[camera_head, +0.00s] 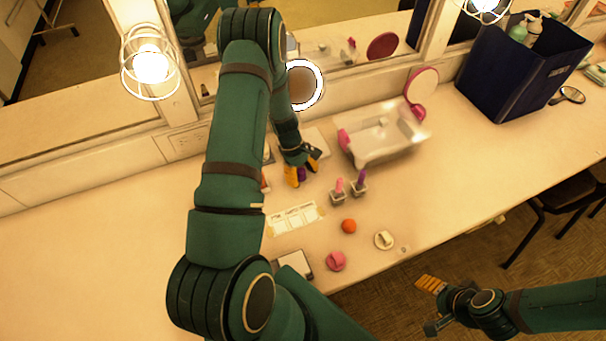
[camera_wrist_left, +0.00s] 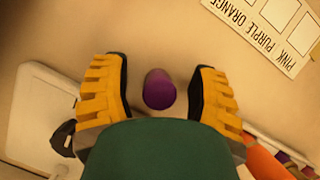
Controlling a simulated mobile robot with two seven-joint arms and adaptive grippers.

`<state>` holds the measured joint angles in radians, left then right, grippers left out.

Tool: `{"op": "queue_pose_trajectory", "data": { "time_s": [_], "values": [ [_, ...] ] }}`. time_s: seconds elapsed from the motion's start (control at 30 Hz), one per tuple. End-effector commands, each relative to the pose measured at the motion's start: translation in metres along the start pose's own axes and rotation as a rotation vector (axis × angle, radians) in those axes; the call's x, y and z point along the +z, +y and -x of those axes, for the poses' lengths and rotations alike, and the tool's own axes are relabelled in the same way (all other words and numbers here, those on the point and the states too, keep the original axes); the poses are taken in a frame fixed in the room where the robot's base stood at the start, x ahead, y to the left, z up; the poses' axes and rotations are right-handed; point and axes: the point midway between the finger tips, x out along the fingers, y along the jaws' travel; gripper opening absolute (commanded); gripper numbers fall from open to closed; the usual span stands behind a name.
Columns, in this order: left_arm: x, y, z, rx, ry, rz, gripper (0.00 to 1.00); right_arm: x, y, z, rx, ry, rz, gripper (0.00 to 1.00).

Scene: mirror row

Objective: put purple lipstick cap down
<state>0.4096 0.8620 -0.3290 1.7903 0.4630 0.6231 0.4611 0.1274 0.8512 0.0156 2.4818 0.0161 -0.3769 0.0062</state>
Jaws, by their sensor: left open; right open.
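The purple lipstick cap (camera_wrist_left: 159,88) is between my left gripper's open yellow fingers (camera_wrist_left: 160,95) in the left wrist view, with a gap on both sides. It seems to stand on the counter, its round end toward the camera. In the head view the cap (camera_head: 302,175) shows beside the fingers of my left gripper (camera_head: 302,174). A white label card (camera_wrist_left: 272,35) reading pink, purple and orange lies nearby; it also shows in the head view (camera_head: 296,218). My right gripper (camera_head: 430,284) is open and empty, off the counter's front edge.
A pink lipstick (camera_head: 339,188) and a purple lipstick (camera_head: 361,180) stand in clear holders right of my left gripper. A clear tray (camera_head: 372,154) is behind them. An orange round item (camera_head: 349,226) and a pink item (camera_head: 336,261) lie nearer the front. The left counter is clear.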

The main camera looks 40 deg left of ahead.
Motion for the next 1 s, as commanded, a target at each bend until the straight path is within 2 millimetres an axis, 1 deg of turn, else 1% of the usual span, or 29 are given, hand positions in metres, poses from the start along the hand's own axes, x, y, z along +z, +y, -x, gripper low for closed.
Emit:
{"op": "queue_pose_trajectory", "data": {
  "time_s": [0.17, 0.4, 0.5, 0.6, 0.77, 1.0],
  "values": [
    [0.001, 0.001, 0.03, 0.003, 0.003, -0.001, 0.59, -0.001, -0.001, 0.003, 0.0, 0.002, -0.001, 0.62],
    [0.001, 0.001, 0.081, 0.004, 0.002, 0.0, 0.59, -0.002, -0.003, 0.008, -0.001, 0.002, -0.001, 0.62],
    [0.0, 0.001, 0.098, 0.003, 0.002, -0.002, 0.59, -0.002, -0.003, 0.009, -0.001, 0.002, -0.001, 0.62],
    [0.0, 0.001, 0.11, 0.003, 0.001, -0.001, 0.59, -0.002, -0.003, 0.01, -0.002, 0.002, -0.001, 0.62],
    [0.0, 0.0, 0.119, 0.001, 0.001, 0.0, 0.59, -0.002, -0.004, 0.011, -0.002, 0.002, -0.001, 0.62],
    [0.0, 0.0, 0.121, 0.0, 0.0, 0.0, 0.59, -0.002, -0.004, 0.011, -0.002, 0.002, -0.001, 0.62]
  ]
}}
